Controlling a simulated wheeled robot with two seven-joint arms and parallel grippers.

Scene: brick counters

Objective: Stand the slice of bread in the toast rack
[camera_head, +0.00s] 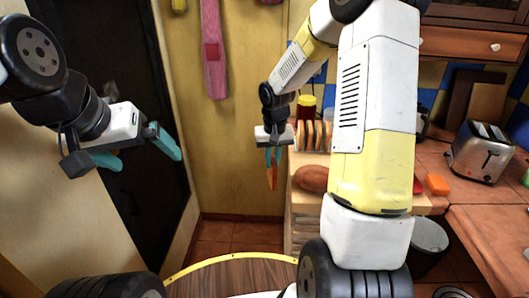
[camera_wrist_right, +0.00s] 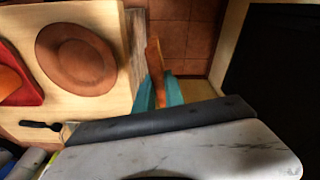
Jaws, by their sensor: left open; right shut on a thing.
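My right gripper (camera_head: 274,158) is shut on the slice of bread (camera_head: 272,178), a thin orange-brown piece hanging below the teal fingers, off the left edge of the counter. In the right wrist view the slice (camera_wrist_right: 154,62) shows nearly edge-on between the fingers (camera_wrist_right: 158,94). The toast rack (camera_head: 312,136) appears to be the row of upright tan slices on the counter, just right of my right gripper; my arm partly hides that area. The rack is not seen in the wrist view. My left gripper (camera_head: 140,152) is open and empty at the left, far from the counter.
A jar (camera_head: 306,104) stands behind the rack. Floor (camera_head: 232,234) shows below the held slice.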

